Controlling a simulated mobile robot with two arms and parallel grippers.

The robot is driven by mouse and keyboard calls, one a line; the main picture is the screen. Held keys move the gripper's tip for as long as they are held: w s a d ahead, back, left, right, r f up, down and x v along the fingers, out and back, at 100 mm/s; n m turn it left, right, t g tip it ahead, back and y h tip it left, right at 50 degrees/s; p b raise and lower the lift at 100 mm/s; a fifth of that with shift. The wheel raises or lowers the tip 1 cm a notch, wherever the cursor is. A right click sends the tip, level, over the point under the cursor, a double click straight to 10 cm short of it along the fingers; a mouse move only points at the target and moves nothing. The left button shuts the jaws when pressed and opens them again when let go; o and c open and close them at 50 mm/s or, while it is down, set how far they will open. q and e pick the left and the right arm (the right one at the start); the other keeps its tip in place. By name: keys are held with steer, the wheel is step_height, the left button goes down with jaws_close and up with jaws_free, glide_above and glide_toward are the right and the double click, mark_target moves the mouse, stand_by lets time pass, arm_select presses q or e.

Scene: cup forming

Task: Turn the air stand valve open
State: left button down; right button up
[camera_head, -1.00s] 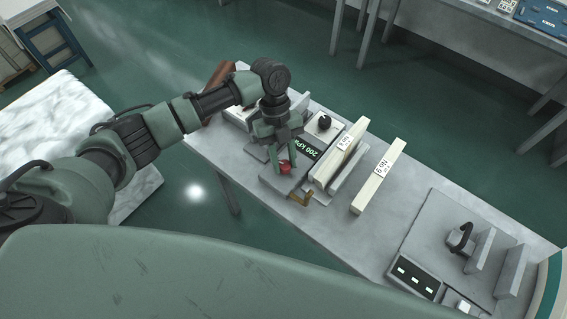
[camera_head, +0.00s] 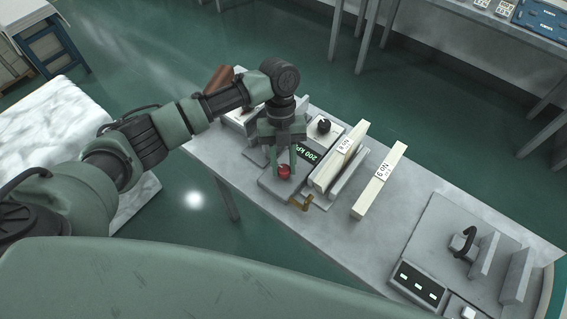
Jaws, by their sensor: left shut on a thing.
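The air stand (camera_head: 268,186) is a grey unit on the table, with a display (camera_head: 310,157) reading 200 kPa. A red valve knob (camera_head: 284,171) sits on its near part, and a brass fitting (camera_head: 303,203) sticks out at its front edge. My left gripper (camera_head: 283,167) points down over the stand, with its fingers on either side of the red knob and shut on it. The fingers and wrist hide part of the stand. My right gripper is not in view.
A black knob (camera_head: 323,125) sits behind the display. Two cream upright boards, one (camera_head: 340,155) beside the stand and one (camera_head: 380,178) further right, carry labels. A grey fixture with a black handle (camera_head: 463,243) and a panel (camera_head: 417,284) stand at the right.

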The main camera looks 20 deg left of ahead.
arm_select(q)
steer(key=c, duration=1.1)
jaws_free()
steer(key=shift+o, duration=0.2)
steer(key=b+v, duration=0.1)
steer(key=v, duration=0.7)
steer(key=shift+b, duration=0.35)
steer(key=shift+s+f, duration=0.1)
steer(key=shift+f, duration=0.05)
